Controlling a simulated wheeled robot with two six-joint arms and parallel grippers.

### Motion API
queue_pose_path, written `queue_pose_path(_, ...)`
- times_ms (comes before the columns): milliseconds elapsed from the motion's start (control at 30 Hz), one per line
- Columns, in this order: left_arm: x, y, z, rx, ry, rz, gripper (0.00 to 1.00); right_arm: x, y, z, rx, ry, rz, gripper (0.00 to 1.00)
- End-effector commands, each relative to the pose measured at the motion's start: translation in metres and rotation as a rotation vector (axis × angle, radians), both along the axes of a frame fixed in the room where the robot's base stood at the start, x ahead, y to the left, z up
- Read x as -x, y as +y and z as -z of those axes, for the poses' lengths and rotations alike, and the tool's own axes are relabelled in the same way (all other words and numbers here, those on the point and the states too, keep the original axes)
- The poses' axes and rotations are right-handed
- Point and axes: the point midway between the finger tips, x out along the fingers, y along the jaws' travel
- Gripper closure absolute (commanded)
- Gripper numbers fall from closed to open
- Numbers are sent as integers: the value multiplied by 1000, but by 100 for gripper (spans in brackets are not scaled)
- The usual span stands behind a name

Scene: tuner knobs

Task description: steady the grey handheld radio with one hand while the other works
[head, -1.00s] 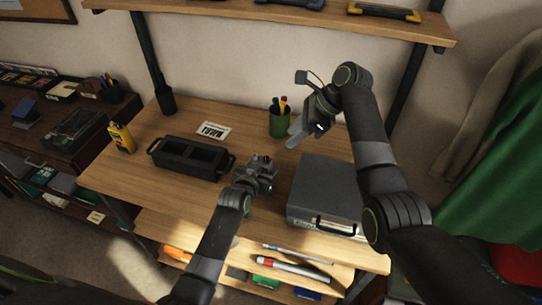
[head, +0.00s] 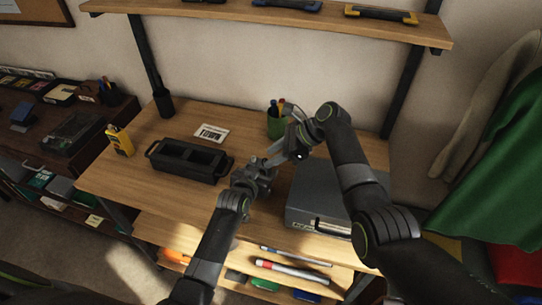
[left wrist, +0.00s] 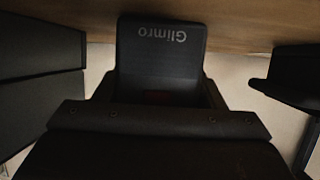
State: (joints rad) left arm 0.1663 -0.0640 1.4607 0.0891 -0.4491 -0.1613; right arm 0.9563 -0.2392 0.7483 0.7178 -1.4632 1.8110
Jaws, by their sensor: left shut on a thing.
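My left gripper (head: 248,178) is low over the middle of the table, shut on the grey radio (head: 262,166), which is small and partly hidden by the gripper. In the left wrist view a dark grey face of the radio (left wrist: 160,65) bears the upside-down name "Glimro", with the dark gripper parts around it. Its knobs are too small to make out. My right gripper (head: 277,155) is just above and right of the radio, pointing down and left at it. Whether it touches the radio, and how its jaws stand, I cannot tell.
A grey case (head: 304,198) with a handle stands to the right, close to my right arm.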

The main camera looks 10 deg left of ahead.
Motion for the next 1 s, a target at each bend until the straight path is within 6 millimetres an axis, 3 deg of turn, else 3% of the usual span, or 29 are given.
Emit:
queue_pose_path(500, 0, 0, 0, 0, 0, 0, 68, 2, 9, 10, 1, 0, 0, 63)
queue_pose_path(800, 0, 0, 0, 0, 0, 0, 68, 2, 9, 10, 1, 0, 0, 100)
queue_pose_path(1000, 0, 0, 0, 0, 0, 0, 68, 1, 9, 9, 3, -2, -10, 100)
